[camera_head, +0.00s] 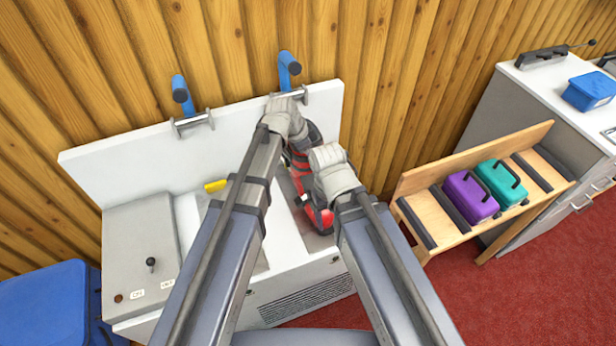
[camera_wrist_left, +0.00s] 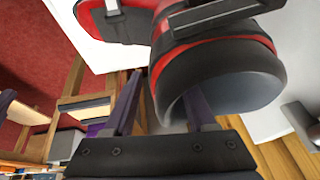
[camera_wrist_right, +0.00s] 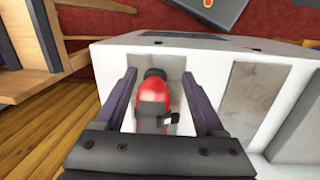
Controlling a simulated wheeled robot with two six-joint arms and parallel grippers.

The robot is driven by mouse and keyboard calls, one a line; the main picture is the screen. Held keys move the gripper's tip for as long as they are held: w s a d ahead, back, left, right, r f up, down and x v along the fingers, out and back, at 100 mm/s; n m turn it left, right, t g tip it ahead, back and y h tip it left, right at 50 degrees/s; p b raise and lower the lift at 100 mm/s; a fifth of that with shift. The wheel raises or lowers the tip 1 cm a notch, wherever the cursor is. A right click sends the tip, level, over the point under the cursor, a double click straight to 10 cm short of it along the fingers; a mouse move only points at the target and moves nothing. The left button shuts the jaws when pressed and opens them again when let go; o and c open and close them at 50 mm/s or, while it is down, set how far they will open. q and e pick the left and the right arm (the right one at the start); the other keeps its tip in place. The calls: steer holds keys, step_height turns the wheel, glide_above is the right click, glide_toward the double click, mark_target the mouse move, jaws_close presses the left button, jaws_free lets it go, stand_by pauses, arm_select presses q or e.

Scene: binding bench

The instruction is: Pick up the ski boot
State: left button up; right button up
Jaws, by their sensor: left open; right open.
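The red and black ski boot (camera_head: 319,217) stands in a recess of the white bench (camera_head: 245,315). My two wrists partly cover it in the head view. In the left wrist view, the boot's dark open cuff (camera_wrist_left: 240,90) is close. My left gripper (camera_wrist_left: 163,85) is open at the cuff, with one finger outside it and the other overlapping its opening; contact cannot be told. In the right wrist view, the boot's red toe (camera_wrist_right: 153,98) shows between the fingers of my open right gripper (camera_wrist_right: 158,73); I see no contact.
Two blue handles (camera_head: 289,66) stick out at the bench's back panel (camera_head: 120,168). A grey control box (camera_head: 140,250) with a small lever is at left. A wooden rack (camera_head: 420,190) at right holds a purple case (camera_head: 468,200) and a teal case (camera_head: 500,180). A wooden wall stands behind.

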arm_select(q)
jaws_close()
stand_by(1.3)
